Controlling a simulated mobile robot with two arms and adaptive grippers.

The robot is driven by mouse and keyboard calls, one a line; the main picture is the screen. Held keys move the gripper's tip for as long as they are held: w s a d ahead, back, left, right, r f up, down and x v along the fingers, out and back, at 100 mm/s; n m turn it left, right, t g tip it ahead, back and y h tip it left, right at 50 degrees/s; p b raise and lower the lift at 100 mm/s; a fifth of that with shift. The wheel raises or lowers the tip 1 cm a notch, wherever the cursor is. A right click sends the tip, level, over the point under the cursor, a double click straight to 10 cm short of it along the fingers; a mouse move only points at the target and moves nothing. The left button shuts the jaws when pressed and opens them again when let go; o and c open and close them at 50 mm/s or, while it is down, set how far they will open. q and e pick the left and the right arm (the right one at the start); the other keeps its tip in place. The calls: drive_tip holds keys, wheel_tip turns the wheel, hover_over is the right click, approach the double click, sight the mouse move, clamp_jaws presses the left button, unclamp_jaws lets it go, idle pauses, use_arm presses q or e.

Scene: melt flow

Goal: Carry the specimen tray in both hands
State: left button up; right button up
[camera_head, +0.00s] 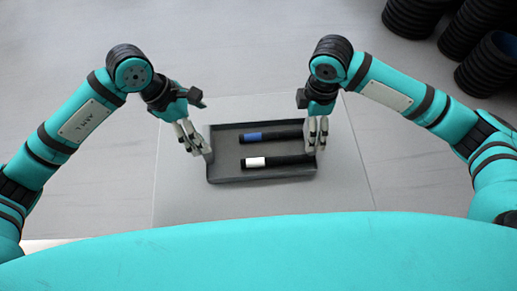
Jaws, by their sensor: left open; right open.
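The specimen tray (262,179) is a dark, shallow rectangular tray lying on a light grey surface in the middle of the head view. Two black rods lie in it: one with a blue band (252,137), one with a white band (255,162). My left gripper (203,152) is open at the tray's left side. My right gripper (315,145) is open at the tray's right side, its fingers covering part of the right rim and rod ends. Whether the fingers touch the tray cannot be told.
The tray rests on a pale grey slab (185,200) with clear room on both sides. Several black ribbed cylinders (485,60) stand at the top right. The grey floor (240,45) at the back is free.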

drive_tip(key=shift+r, duration=0.3)
use_arm(q)
drive_tip(key=v, duration=1)
use_arm(e)
wheel_tip(320, 180, up, 12)
drive_tip(key=shift+f, duration=0.25)
use_arm(q)
drive_tip(key=shift+a+r, duration=0.15)
wheel_tip(320, 180, up, 8)
drive_tip(key=p, duration=0.4)
use_arm(e)
drive_tip(key=shift+r, duration=2.1)
use_arm(q)
wheel_tip(320, 180, up, 10)
drive_tip(key=p, duration=1)
use_arm(e)
wheel_tip(320, 180, up, 8)
